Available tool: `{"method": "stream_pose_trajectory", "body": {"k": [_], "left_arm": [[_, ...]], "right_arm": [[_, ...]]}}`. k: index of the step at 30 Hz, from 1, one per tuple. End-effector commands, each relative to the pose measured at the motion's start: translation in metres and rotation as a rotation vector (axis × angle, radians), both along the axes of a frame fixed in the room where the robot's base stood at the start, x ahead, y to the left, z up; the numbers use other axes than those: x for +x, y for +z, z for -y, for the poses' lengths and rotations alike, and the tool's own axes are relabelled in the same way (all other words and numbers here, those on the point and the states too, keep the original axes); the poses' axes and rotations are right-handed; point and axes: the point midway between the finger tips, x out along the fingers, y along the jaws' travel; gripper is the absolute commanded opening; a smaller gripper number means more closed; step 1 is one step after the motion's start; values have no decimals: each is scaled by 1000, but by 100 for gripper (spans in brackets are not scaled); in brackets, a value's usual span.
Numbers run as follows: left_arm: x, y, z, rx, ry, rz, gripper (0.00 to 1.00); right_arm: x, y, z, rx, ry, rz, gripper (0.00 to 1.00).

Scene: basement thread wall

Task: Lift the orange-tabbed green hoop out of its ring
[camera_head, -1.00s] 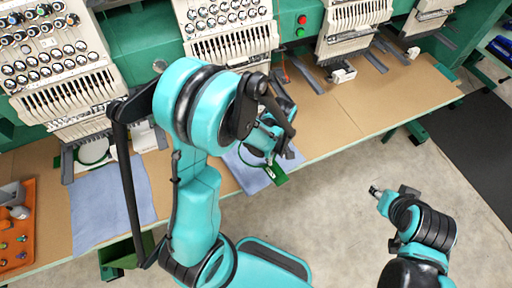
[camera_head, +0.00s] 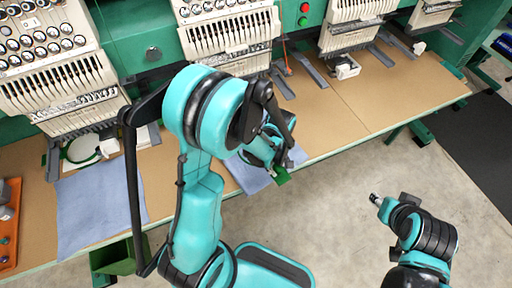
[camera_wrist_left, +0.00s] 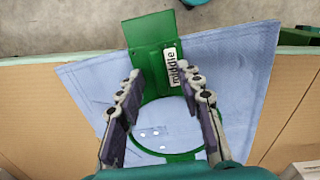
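A green frame (camera_wrist_left: 152,60) with a white label reading "middle" lies on a blue cloth (camera_wrist_left: 237,70). A thin round green ring (camera_wrist_left: 180,158) is joined to its lower end, with blue cloth and a few white spots inside. I see no orange tab. My left gripper (camera_wrist_left: 160,115) is open, its fingers apart on either side of the ring, with nothing between them that I can see held. In the head view a bit of the green frame (camera_head: 282,177) shows beside my left gripper (camera_head: 268,162), and the rest is hidden. My right gripper (camera_head: 375,198) hangs over the floor, far from it.
White multi-needle embroidery heads (camera_head: 225,30) stand along the back of the tan table (camera_head: 335,105). An orange tray (camera_head: 10,245) is at the left edge. The table's right part is mostly clear.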

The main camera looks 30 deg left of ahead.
Motion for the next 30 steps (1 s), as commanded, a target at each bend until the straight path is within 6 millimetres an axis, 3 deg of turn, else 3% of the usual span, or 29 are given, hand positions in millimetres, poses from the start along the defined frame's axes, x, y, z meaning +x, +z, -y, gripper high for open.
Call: {"method": "stream_pose_trajectory", "body": {"k": [2, 5, 6, 30], "left_arm": [[0, 0, 0, 0, 0, 0, 31], [0, 0, 0, 0, 0, 0, 5], [0, 0, 0, 0, 0, 0, 0], [0, 16, 0, 0, 0, 0, 0]], "right_arm": [[0, 0, 0, 0, 0, 0, 40], [0, 0, 0, 0, 0, 0, 40], [0, 0, 0, 0, 0, 0, 40], [0, 10, 0, 0, 0, 0, 40]]}}
